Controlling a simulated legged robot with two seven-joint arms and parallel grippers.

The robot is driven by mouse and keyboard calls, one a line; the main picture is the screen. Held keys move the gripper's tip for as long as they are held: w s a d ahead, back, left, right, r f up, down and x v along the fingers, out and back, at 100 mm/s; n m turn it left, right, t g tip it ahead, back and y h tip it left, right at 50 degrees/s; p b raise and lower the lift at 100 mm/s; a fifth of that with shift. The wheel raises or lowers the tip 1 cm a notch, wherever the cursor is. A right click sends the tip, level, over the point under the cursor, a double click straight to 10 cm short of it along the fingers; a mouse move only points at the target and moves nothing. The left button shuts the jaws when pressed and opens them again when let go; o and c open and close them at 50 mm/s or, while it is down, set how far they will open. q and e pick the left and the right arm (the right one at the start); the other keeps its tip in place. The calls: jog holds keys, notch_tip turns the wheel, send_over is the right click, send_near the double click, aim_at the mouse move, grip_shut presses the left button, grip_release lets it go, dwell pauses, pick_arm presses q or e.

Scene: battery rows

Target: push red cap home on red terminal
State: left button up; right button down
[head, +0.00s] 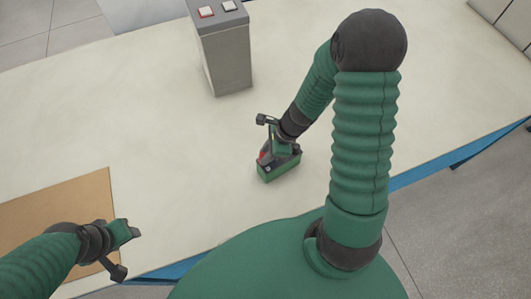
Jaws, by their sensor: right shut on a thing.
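A grey battery (222,60) stands upright at the back of the table. On its top are two pale square terminals, the left one (205,12) with a red edge and the right one (229,6) with a darker edge. My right gripper (265,143) is low over the table, in front of the battery and to its right. It is shut on a small red thing, likely the red cap (262,156), mostly hidden by the gripper. My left gripper (130,253) is open and empty at lower left, its fingers apart.
A brown mat (60,205) lies at the left. The pale table (150,120) is clear between mat and battery. Its blue front edge (420,172) runs along the right.

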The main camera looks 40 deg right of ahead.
jog(key=shift+f+b, duration=0.45)
jog(key=shift+f, duration=0.05)
dwell(0.3)
jog(key=c, duration=1.1)
grip_release()
jog(key=shift+c, duration=0.2)
jog(key=shift+o, duration=0.2)
jog(key=o, duration=0.4)
jog(key=shift+o, duration=0.2)
jog(key=shift+r, duration=0.15)
notch_tip(320, 180, up, 7)
jog(key=p, duration=0.7)
